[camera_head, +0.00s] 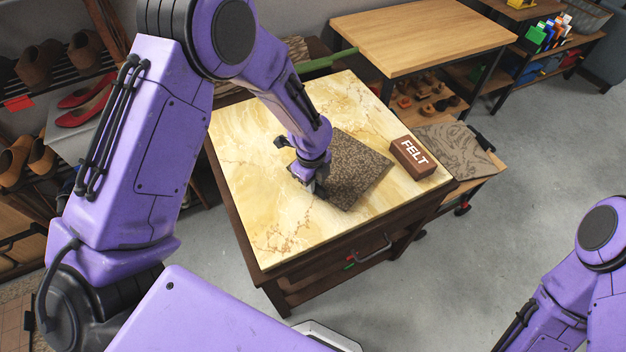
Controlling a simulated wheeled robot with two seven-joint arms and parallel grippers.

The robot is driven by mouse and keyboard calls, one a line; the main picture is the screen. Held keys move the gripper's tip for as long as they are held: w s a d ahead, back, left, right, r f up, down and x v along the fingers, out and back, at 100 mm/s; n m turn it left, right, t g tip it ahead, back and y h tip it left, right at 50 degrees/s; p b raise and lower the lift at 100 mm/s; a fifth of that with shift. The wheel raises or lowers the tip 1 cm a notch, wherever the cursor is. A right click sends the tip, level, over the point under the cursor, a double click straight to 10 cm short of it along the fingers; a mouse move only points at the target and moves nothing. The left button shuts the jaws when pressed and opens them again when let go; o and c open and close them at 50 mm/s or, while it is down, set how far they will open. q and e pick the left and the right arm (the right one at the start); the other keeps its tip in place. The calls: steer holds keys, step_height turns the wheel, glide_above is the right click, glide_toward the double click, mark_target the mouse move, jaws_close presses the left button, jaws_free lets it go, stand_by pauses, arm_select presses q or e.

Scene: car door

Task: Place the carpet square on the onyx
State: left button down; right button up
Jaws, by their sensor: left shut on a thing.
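The carpet square (358,168) is a brown speckled square on or just above the yellow marbled stone top, which looks like the onyx (250,165). My left gripper (312,186) is shut on the carpet square at its left edge. The forearm hides part of the square's far left side. I cannot tell whether the square lies flat on the stone or is held slightly above it. My right arm shows at the lower right, but its gripper is out of view.
A brown block marked FELT (413,157) sits on the stone's right edge. A patterned grey-brown piece (455,146) lies on a low cart to the right. A wooden table (425,35) stands behind. Shoe shelves (60,80) are at left. Open floor (510,230) is at right.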

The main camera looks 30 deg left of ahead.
arm_select(q)
steer(key=shift+w+f, duration=0.1)
steer(key=shift+f, duration=0.2)
steer(key=c, duration=1.1)
jaws_free()
step_height(320, 180, up, 12)
steer(key=shift+s+b, duration=0.35)
